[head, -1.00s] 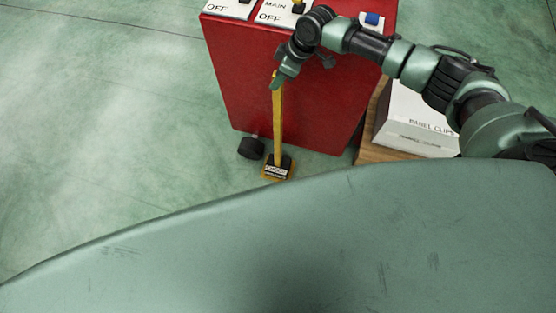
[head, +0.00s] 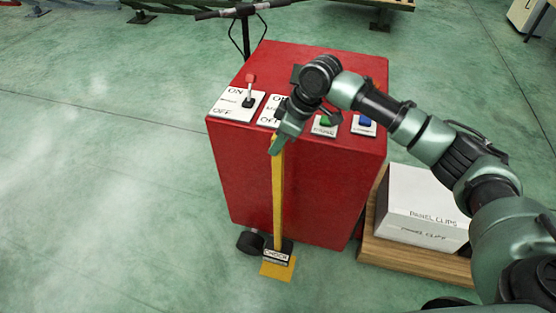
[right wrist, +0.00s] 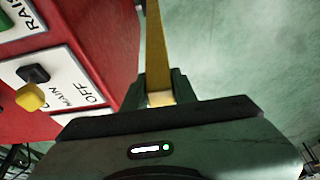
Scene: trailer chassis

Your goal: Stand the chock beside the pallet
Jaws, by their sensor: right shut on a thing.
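The chock (head: 277,252) is a small black block with a white label and a tall yellow handle, low at the front of a red cabinet, close to its black wheel. A yellow plate (head: 277,269) shows under it; I cannot tell whether it is part of the chock. My right gripper (head: 278,142) is shut on the handle's top end. The right wrist view shows the yellow handle (right wrist: 156,50) between the fingers (right wrist: 160,98). The wooden pallet (head: 415,258) lies on the floor to the right, apart from the chock, bearing a white box. My left gripper is out of view.
The white box (head: 425,210) reads "PANEL CLIPS". A handlebar (head: 240,11) rises behind the cabinet. The green floor at left is clear.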

